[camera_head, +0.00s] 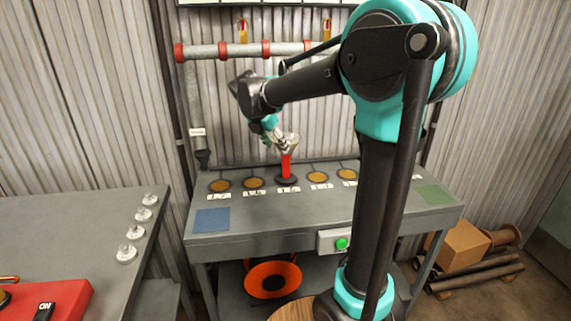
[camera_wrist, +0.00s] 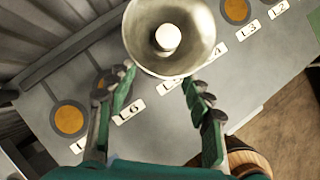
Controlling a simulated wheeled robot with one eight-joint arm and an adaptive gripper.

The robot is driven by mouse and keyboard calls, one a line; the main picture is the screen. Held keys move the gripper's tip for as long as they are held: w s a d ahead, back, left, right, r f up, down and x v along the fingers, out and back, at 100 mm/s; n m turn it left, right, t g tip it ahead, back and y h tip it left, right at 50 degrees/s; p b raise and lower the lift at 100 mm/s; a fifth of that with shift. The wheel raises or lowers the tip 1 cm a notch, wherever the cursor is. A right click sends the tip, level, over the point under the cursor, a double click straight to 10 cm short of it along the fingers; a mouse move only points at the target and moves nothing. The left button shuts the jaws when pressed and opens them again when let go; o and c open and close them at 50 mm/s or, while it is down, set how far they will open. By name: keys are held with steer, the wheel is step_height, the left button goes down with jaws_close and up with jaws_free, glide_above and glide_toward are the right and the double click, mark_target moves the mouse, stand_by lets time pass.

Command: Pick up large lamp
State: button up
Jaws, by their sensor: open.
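The large lamp stands upright on the grey bench, with a red body (camera_head: 286,166), a dark round base and a pale cone-shaped top. In the wrist view its metal cone (camera_wrist: 140,35) with a white round bulb (camera_wrist: 167,38) shows at the top centre, seen from above. My gripper (camera_head: 277,138) is at the lamp's upper part in the head view, and partly overlaps the cone. In the wrist view my gripper (camera_wrist: 160,78) is open, with one finger on each side below the cone. The lamp's body is hidden there; contact cannot be told.
The grey bench (camera_head: 250,237) holds a row of orange discs (camera_head: 220,186) with labels, a blue square (camera_head: 212,220) and a green square (camera_head: 434,194). A green button (camera_head: 342,244) is on its front. Several small lamps (camera_head: 126,254) stand on the left table (camera_head: 70,230). A pipe (camera_head: 225,51) runs along the wall.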

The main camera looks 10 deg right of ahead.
mark_target(283, 160)
steer(key=x, duration=1)
steer(key=shift+s, duration=0.1)
jaws_close()
stand_by(0.3)
